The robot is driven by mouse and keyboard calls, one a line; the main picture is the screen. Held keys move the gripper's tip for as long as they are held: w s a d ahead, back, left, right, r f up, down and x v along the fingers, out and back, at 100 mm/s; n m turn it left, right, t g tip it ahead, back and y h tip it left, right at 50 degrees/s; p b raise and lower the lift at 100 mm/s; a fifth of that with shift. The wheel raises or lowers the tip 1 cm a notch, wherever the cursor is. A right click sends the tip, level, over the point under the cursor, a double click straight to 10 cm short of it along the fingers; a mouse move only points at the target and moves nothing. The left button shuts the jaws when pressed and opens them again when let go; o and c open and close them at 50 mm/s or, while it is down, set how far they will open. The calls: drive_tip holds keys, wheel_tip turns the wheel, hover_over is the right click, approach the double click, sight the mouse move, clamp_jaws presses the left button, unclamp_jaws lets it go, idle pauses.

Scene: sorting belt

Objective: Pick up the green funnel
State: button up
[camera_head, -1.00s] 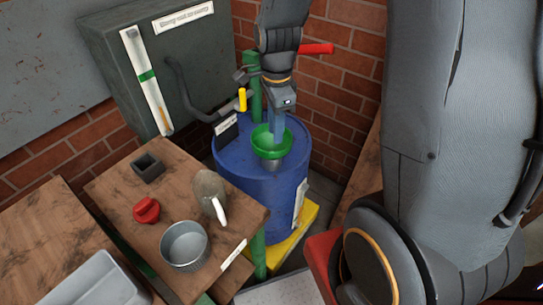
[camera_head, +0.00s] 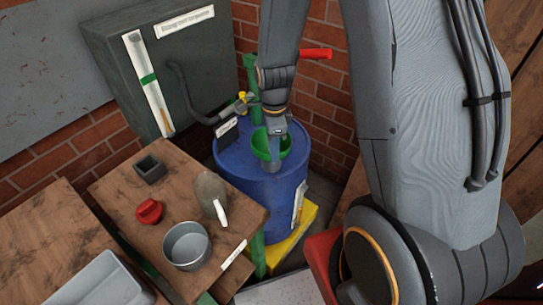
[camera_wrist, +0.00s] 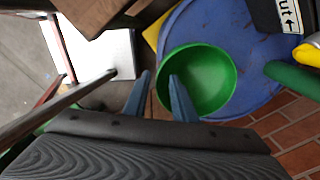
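The green funnel (camera_head: 262,149) sits upright on top of the blue drum (camera_head: 232,172), its wide bowl facing up. A grey part shows just under the bowl in the head view. My gripper (camera_head: 273,150) is at the bowl from above, and its fingers partly hide the bowl. In the wrist view, the funnel (camera_wrist: 212,75) is right of centre. My gripper (camera_wrist: 160,75) is open, with the left finger outside the bowl and the right finger over its inside. The near-left rim lies between the fingers. I cannot tell if either finger touches it.
A green post, a yellow handle (camera_wrist: 306,54) and a black label plate (camera_wrist: 277,15) stand close to the drum. A wooden table (camera_head: 117,186) at left holds a metal pot (camera_head: 187,246), a jug (camera_head: 209,190), a red knob (camera_head: 149,211) and a dark box (camera_head: 150,169).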

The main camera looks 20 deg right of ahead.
drive_tip(key=shift+f, duration=0.4)
clamp_jaws()
idle(1.2)
